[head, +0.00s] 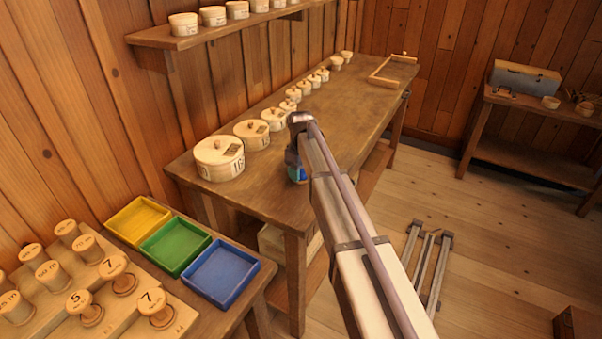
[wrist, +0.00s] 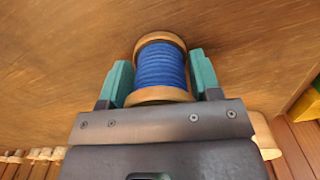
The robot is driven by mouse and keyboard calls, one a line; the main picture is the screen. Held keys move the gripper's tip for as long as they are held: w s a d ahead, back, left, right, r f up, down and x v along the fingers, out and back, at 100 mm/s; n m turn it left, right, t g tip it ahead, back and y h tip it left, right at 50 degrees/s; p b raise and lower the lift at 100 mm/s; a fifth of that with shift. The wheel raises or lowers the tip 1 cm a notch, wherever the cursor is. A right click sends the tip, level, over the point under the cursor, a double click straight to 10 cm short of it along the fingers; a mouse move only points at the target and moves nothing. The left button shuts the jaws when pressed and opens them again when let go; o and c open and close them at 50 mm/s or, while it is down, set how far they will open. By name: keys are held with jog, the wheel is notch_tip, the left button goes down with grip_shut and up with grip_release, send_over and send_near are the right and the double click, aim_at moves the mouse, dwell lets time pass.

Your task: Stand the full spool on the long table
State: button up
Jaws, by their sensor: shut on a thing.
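The full spool (wrist: 161,66), wound with blue thread between two pale wooden flanges, sits between the teal fingers of my gripper (wrist: 159,76) in the wrist view. The fingers are shut on it, one on each side. In the head view, my gripper (head: 297,170) is over the near right part of the long table (head: 352,92), and only a little blue shows there. The arm hides most of the spool. The brown tabletop (wrist: 60,60) fills the background of the wrist view. I cannot tell whether the spool touches it.
Round lidded boxes (head: 219,158) line the table's wall side. A wooden frame (head: 385,78) lies at its far end. Yellow, green and blue trays (head: 221,272) and a rack of wooden spools (head: 85,308) are at the near left. The table's middle right is bare.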

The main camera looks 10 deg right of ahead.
jog(key=shift+f, duration=0.25)
jog(key=o, duration=0.9)
jog(key=shift+r, duration=0.1)
notch_tip(320, 180, up, 13)
jog(key=p, duration=1.2)
jog(key=shift+s+f, duration=0.15)
jog(key=shift+f, duration=0.1)
jog(key=s+m, duration=0.2)
jog(key=s, duration=0.8)
jog(key=s+m, duration=0.3)
jog(key=s, duration=0.7)
jog(key=s+m, duration=0.2)
jog(key=s, duration=0.9)
jog(key=shift+s+f+m, duration=0.1)
jog(key=shift+m, duration=0.2)
